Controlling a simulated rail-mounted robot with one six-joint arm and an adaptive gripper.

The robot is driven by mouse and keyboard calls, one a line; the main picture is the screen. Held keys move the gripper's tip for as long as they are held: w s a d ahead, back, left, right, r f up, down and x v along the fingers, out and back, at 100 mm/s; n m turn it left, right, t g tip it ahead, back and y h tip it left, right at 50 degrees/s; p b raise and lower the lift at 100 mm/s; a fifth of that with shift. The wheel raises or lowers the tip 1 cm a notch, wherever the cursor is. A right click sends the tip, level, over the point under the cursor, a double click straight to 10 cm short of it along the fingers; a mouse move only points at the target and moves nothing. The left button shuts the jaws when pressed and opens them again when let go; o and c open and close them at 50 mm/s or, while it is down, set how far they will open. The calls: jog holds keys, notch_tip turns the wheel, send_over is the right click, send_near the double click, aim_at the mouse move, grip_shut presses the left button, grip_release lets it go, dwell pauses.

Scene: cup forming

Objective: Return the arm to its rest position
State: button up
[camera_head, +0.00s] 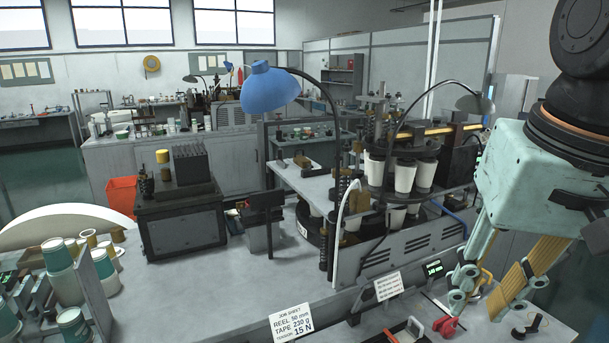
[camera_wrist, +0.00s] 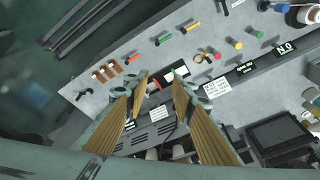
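My gripper (camera_head: 477,297) hangs at the lower right of the head view, above the front bench. Its two pale green and tan fingers are apart, with nothing visible held between them. In the wrist view my gripper (camera_wrist: 160,76) also shows an open gap, with the bench edge and machine beyond it. My arm reaches in from the upper right of the head view.
A red object (camera_head: 446,326) lies on the bench just below the fingertips. Signs (camera_head: 389,286) and a small green display (camera_head: 433,268) stand nearby. The cup machine with white cups (camera_head: 403,174) and a blue lamp (camera_head: 270,88) are behind. Several coloured-handled tools (camera_wrist: 163,39) line the bench.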

jog(key=s+a+f+n+t, duration=0.1)
jog(key=s+a+f+n, duration=0.1)
jog(key=s, duration=0.6)
jog(key=shift+s+a+f+n+b, duration=0.25)
jog(key=shift+f+n+b, duration=0.15)
jog(key=shift+f, duration=0.15)
jog(key=shift+w+d, duration=0.1)
dwell(1.1)
